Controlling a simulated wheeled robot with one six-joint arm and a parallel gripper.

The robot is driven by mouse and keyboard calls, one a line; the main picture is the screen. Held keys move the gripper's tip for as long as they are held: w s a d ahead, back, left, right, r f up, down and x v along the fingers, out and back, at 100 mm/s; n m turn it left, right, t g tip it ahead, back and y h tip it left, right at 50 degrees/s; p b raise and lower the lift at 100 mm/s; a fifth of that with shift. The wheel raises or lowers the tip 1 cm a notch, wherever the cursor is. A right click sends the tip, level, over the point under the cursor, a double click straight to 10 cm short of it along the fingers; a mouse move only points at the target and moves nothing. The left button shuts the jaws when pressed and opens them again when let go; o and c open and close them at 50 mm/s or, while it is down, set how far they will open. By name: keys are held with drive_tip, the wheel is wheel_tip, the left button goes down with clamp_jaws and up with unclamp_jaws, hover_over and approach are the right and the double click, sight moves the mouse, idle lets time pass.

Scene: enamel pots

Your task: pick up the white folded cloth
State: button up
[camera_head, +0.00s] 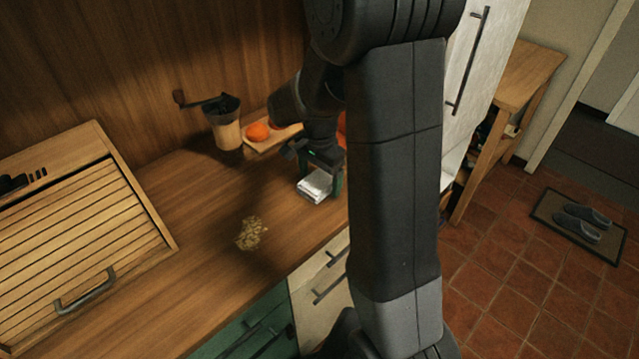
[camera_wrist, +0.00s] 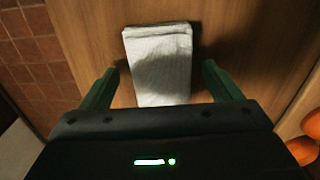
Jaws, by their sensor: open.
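The white folded cloth (camera_head: 316,185) lies on the wooden counter near its front edge. In the wrist view the cloth (camera_wrist: 160,62) lies flat between the two green fingers, its near end hidden behind the gripper body. My gripper (camera_wrist: 162,85) is open, with a gap between each finger and the cloth's sides. In the head view my gripper (camera_head: 319,172) is just over the cloth, pointing down, and covers part of it. I cannot tell the exact height of the fingertips above the counter.
A grinder (camera_head: 225,128) and a board (camera_head: 268,140) with an orange (camera_head: 257,132) stand behind my gripper. A small brown heap (camera_head: 250,233) lies left on the counter (camera_head: 190,225). A roll-front bread box (camera_head: 75,235) fills the far left. The counter between is clear.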

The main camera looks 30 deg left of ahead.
sight(320, 180)
drive_tip(key=shift+c, duration=0.3)
drive_tip(key=c, duration=1)
drive_tip(key=shift+r, duration=0.1)
wheel_tip(320, 180, up, 10)
drive_tip(key=shift+f, duration=0.1)
drive_tip(key=shift+o, duration=1)
drive_tip(key=shift+c, duration=0.7)
drive_tip(key=shift+p, duration=0.3)
